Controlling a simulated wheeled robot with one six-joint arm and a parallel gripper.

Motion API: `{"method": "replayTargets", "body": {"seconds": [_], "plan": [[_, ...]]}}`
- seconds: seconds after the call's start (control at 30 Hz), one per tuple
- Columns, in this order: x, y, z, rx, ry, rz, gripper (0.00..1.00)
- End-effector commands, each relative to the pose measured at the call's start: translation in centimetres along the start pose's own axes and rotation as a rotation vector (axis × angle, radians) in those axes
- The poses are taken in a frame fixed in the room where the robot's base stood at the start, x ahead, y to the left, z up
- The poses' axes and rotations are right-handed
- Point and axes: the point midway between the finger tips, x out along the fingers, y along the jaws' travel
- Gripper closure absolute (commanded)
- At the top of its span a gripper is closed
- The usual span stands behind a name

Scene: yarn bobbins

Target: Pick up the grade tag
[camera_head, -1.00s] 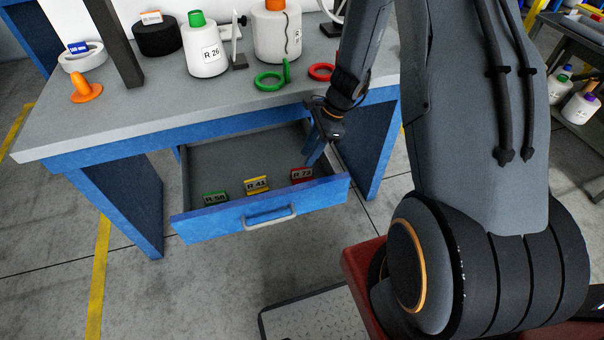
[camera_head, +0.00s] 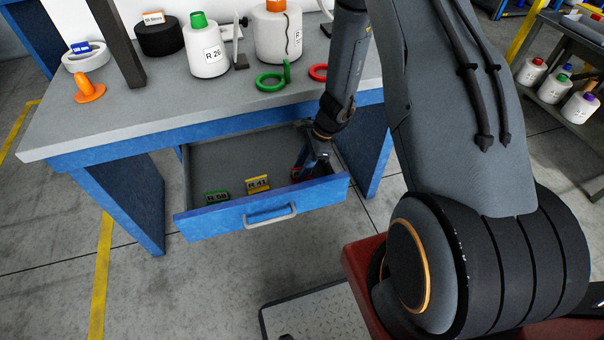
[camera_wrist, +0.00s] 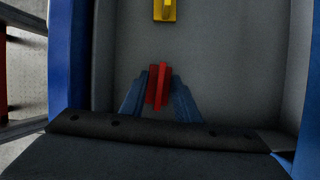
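The grade tags lie in the open drawer. The green tag R 58 (camera_head: 216,196) is at the left and the yellow tag R 41 (camera_head: 258,184) in the middle. The red tag (camera_head: 296,174) is at the right, partly hidden by my gripper (camera_head: 309,163). In the wrist view the red tag (camera_wrist: 158,87) stands between the two blue fingertips of my gripper (camera_wrist: 160,88), one on each side. The fingers are very close to its sides; whether they press on it I cannot tell. The yellow tag (camera_wrist: 165,10) shows farther off at the top.
The blue drawer front (camera_head: 225,218) with its handle and the right side wall (camera_wrist: 281,70) bound the space around my gripper. The bench top (camera_head: 150,110) overhangs the drawer's back.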

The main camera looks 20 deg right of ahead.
Motion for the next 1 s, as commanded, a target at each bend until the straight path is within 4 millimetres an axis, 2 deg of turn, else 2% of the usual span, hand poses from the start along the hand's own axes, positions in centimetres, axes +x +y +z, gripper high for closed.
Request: {"method": "replayTargets", "body": {"seconds": [0.03,0.13,0.17,0.47,0.67,0.83,1.0], "plan": [[0.0,0.0,0.0,0.000,0.000,0.000,0.80],[0.0,0.0,0.0,0.000,0.000,0.000,0.97],[0.0,0.0,0.0,0.000,0.000,0.000,1.00],[-0.1,0.0,0.0,-0.001,0.000,0.000,1.00],[-0.8,-0.1,0.3,-0.003,0.000,-0.001,1.00],[-2.5,-0.1,1.0,-0.003,0.001,-0.003,1.00],[-5.2,-0.1,2.1,-0.003,0.001,-0.004,1.00]]}}
